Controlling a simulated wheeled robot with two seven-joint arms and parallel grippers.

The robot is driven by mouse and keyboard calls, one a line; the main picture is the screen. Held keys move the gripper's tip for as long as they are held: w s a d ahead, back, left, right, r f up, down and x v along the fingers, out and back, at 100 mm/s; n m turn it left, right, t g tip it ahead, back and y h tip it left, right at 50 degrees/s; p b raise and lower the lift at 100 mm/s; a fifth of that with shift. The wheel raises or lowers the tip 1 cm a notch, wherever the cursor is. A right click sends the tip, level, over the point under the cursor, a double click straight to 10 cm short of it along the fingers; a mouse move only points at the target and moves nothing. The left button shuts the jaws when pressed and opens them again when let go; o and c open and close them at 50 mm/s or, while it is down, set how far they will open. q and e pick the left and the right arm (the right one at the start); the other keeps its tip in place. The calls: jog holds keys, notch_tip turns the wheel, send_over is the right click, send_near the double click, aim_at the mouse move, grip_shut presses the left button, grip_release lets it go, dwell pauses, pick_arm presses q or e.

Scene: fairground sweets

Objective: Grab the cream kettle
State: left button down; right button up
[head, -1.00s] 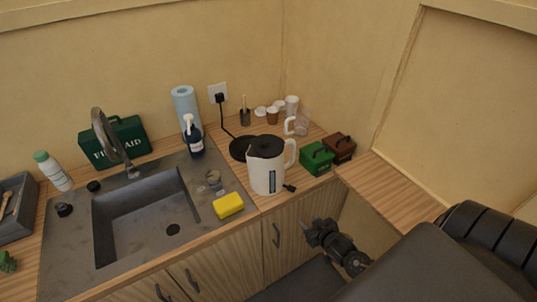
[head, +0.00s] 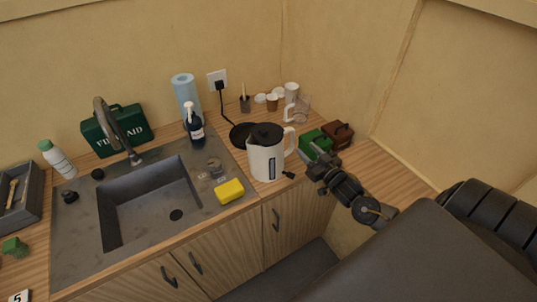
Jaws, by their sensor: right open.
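The cream kettle (head: 263,162) stands upright on the wooden counter, right of the sink. It has a dark lid and a cream handle on its right side. A black round base (head: 240,134) lies behind it, partly hidden by the kettle. My right gripper (head: 311,160) is open, to the right of the kettle and apart from it. It overlaps the front of the green box in the picture. My left gripper is not in view.
A yellow sponge (head: 229,191) lies left of the kettle by the sink (head: 150,200). A green box (head: 318,139) and a brown box (head: 338,133) stand to its right.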

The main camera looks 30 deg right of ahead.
aim_at(292, 135)
jog(key=w+b, duration=0.1)
jog(key=w, duration=0.2)
jog(key=w+b, duration=0.2)
jog(key=w, duration=0.1)
jog(key=w+b, duration=0.1)
jog(key=w, duration=0.2)
jog(key=shift+w+d+f+b, duration=0.15)
jog(key=shift+f+b, duration=0.1)
jog(key=shift+b, duration=0.15)
jog(key=shift+w, duration=0.25)
jog(key=shift+r, duration=0.15)
jog(key=shift+s, duration=0.1)
grip_shut()
jog(key=shift+r, duration=0.1)
